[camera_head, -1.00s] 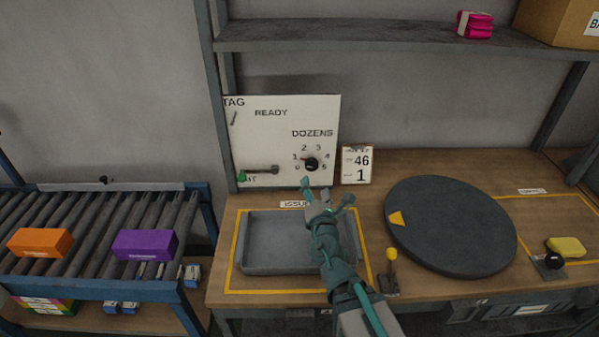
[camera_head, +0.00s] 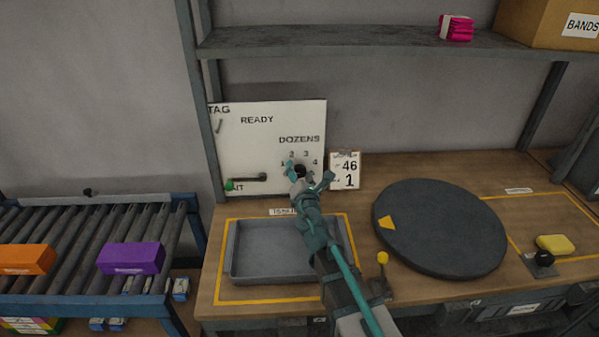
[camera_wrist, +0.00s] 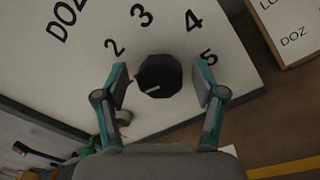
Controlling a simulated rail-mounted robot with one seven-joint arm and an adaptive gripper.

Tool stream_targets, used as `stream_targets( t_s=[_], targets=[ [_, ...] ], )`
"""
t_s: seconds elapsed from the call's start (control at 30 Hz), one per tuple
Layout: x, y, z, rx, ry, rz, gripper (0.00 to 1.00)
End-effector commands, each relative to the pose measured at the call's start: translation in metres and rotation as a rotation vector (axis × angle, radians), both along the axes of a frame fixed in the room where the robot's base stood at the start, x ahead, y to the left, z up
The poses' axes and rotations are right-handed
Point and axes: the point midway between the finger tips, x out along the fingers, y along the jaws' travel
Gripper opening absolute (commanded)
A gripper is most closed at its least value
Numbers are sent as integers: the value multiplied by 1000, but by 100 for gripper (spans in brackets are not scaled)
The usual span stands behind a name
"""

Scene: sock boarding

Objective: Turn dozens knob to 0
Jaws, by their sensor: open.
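The dozens knob (camera_wrist: 160,77) is a black faceted knob on the white panel (camera_head: 240,150). In the wrist view it sits between the two open fingers of my gripper (camera_wrist: 162,82), with a gap on each side. The numbers 2, 3, 4 and 5 show around it; 0 and 1 are not visible there. A small red mark on the knob's edge faces the left finger, and a pale line shows on its face. I cannot tell the exact setting. In the head view my gripper (camera_head: 309,176) is at the panel and partly covers the knob (camera_head: 301,170).
A small card (camera_head: 345,171) reading 46 and 1 stands just right of the dial. A lever with a green end (camera_head: 230,184) is at the panel's lower left. A grey tray (camera_head: 265,250) lies below, and a dark turntable (camera_head: 440,230) stands to the right.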

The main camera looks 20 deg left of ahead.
Motion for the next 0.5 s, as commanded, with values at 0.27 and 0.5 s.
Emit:
stream_targets(
  t_s=[0.27,0.5],
  targets=[
    [2,1,0,-1,0,0,70],
    [2,1,0,-1,0,0,36]
  ],
)
